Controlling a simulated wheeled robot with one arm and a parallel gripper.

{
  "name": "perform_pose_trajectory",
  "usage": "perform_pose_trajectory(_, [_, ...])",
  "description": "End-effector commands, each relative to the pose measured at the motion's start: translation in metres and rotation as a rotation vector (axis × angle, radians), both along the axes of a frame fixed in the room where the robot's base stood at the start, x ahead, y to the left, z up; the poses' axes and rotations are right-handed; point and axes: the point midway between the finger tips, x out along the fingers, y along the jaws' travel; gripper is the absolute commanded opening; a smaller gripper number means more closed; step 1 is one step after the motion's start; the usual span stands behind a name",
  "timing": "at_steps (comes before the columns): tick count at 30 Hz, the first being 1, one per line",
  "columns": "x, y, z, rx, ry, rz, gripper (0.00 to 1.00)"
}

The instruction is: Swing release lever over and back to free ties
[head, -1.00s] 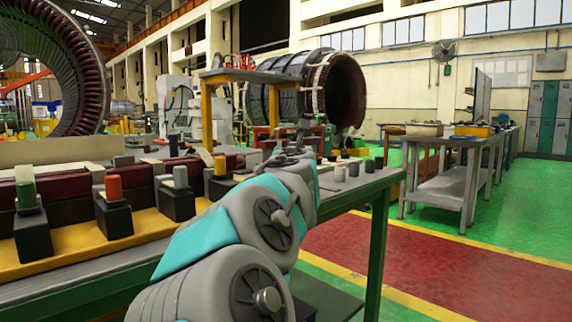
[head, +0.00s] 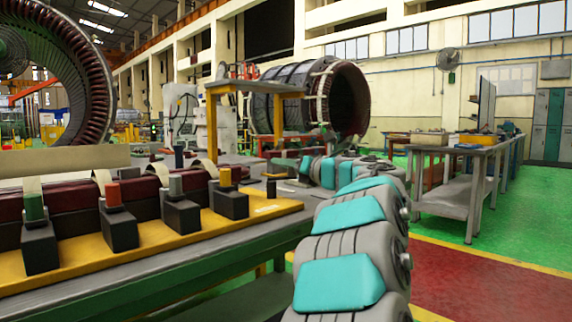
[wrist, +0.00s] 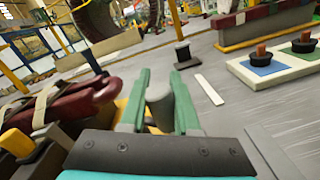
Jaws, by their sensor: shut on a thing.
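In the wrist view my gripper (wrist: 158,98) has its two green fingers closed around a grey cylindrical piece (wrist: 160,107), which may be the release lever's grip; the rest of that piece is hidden. A dark red coil (wrist: 85,102) with cream ties (wrist: 45,100) around it lies just left of the fingers. In the head view the coil (head: 145,190) runs along a yellow base (head: 150,240), with cream ties (head: 101,181) over it. Several black clamp blocks (head: 120,230) with coloured knobs stand in front.
Blue (wrist: 263,68) and green (wrist: 303,57) pads with orange-topped pieces lie at the right. A grey workbench (head: 455,150) stands farther right, across open floor.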

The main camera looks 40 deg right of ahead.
Motion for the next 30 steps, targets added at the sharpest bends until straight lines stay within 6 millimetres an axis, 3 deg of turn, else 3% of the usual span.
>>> perform_pose_trajectory(14, [0.0011,0.0000,0.0004,0.002,-0.001,0.015,0.00])
perform_pose_trajectory(15, [0.0011,-0.0002,0.0005,0.002,-0.001,0.015,0.31])
perform_pose_trajectory(21, [0.0011,0.0000,0.0003,0.001,-0.001,0.014,0.54])
perform_pose_trajectory(23, [0.0011,-0.0001,0.0002,0.001,-0.001,0.014,0.60])
perform_pose_trajectory(30, [0.0005,0.0000,0.0000,0.001,0.000,0.014,0.60])
